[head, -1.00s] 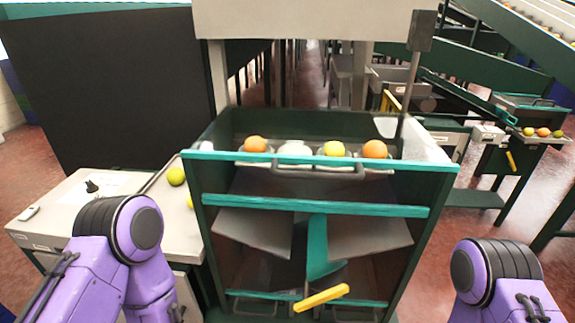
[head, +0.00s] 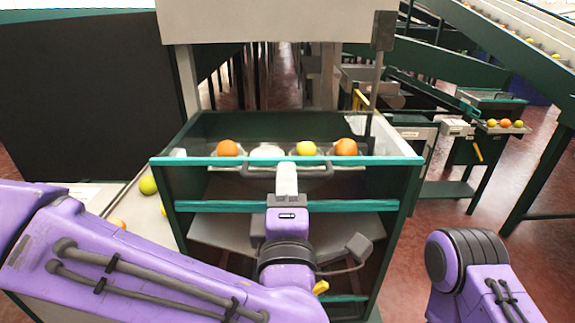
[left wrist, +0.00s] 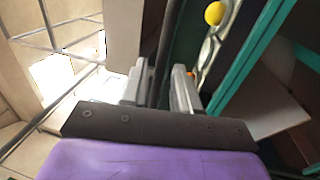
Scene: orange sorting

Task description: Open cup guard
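In the head view, a row of cups holds oranges and a yellow fruit at the top of the dark green machine. A grey handle bar (head: 320,172) runs across the front of the cups, just by the teal front rail (head: 385,161). I cannot tell for sure which part is the cup guard. My left gripper (head: 287,170) is in front of the rail and hides part of the handle. In the left wrist view, my left gripper's fingers (left wrist: 160,88) stand apart, with a dark strip behind the gap. No grip on anything shows. My right gripper is out of the head view.
A second teal rail (head: 225,206) crosses below the first. A white table (head: 95,198) with loose fruit stands at left, partly behind my left arm. A thin upright post (head: 373,85) rises at the machine's right. Similar machines stand at back right.

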